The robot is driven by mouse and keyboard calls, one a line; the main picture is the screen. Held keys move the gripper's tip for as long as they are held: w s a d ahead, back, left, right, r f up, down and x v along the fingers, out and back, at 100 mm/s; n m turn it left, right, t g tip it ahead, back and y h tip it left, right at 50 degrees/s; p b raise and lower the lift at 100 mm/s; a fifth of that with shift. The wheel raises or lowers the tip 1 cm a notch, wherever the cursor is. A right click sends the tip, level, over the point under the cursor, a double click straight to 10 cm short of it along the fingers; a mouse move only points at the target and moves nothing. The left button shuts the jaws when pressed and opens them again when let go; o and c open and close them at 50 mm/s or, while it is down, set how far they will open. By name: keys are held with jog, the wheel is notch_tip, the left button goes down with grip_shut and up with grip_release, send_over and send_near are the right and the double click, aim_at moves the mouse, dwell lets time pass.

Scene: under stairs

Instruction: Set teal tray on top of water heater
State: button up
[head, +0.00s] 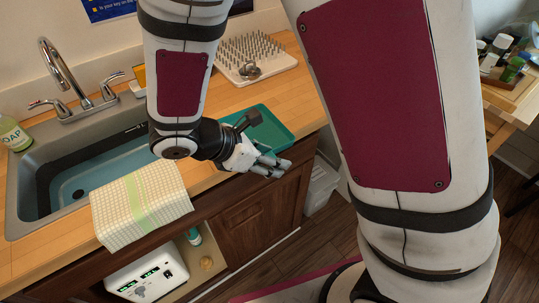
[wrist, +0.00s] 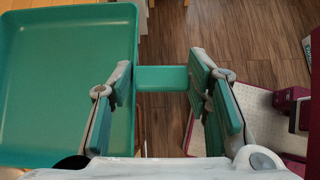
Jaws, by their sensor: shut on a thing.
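The teal tray (head: 268,128) is a shallow rectangular tray over the right end of the wooden counter, near its front edge. In the wrist view its flat inside (wrist: 65,90) fills the left. My gripper (head: 268,166) is at the tray's front right side. In the wrist view a teal bar of the tray (wrist: 162,78) spans between the two fingers, and my gripper is shut on it. Whether the tray touches the counter is not clear. A white box with green displays (head: 150,272), possibly the water heater, stands in the open cabinet below the counter.
A sink (head: 60,190) with a faucet and a checkered towel (head: 140,203) lies left. A spiked drying mat (head: 255,57) is behind the tray. A small bottle (head: 194,237) is in the cabinet. A side table with jars (head: 515,70) stands at right; wooden floor (head: 325,235) lies below.

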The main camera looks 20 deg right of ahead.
aim_at(274, 117)
grip_shut()
jog(key=shift+w, duration=0.3)
jog(key=w+r+n+t, duration=0.1)
jog(key=w, duration=0.2)
jog(key=w+d+n+t+y, duration=0.1)
jog(key=w+n, duration=0.1)
jog(key=w, duration=0.2)
jog(key=w+d+r+n+t, duration=0.1)
jog(key=w, duration=0.3)
jog(key=shift+d+r+n+y, duration=0.2)
jog(key=shift+r+n+y, duration=0.15)
jog(key=shift+n+y, duration=0.05)
jog(key=w+d+r+n+t+y, duration=0.3)
jog(key=w+d+r+n+y, duration=0.1)
jog(key=w+r+n, duration=0.2)
jog(key=shift+w+n, duration=0.5)
jog(key=shift+w, duration=0.65)
